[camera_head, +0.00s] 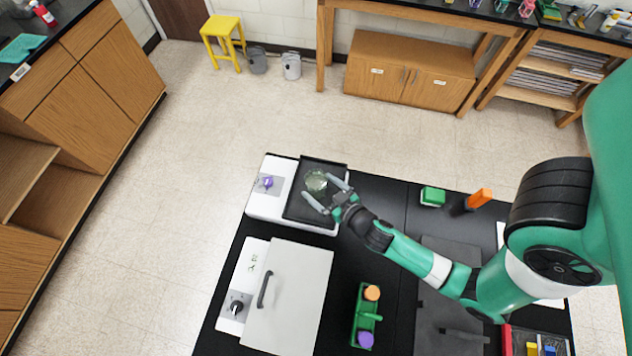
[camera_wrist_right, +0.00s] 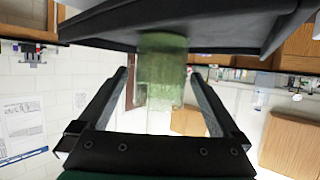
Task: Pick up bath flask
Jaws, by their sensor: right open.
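The bath flask (camera_head: 316,182) is a pale green, see-through vessel. It stands in the dark basin (camera_head: 323,165) of a white bath unit (camera_head: 268,205) on the black bench. My right gripper (camera_head: 319,187) is open, with one finger on each side of the flask in the head view. In the right wrist view the flask (camera_wrist_right: 162,72) appears between the spread fingers of the right gripper (camera_wrist_right: 159,76), with gaps on both sides. That view looks upside down, with the dark basin (camera_wrist_right: 215,22) at the top. My left gripper is not in view.
A white lidded unit (camera_head: 290,295) stands just in front of the bath. A green rack (camera_head: 366,318) with orange and purple caps lies near the bench's front. A green block (camera_head: 432,196) and an orange item (camera_head: 479,198) sit to the right. Bare bench lies right of the bath.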

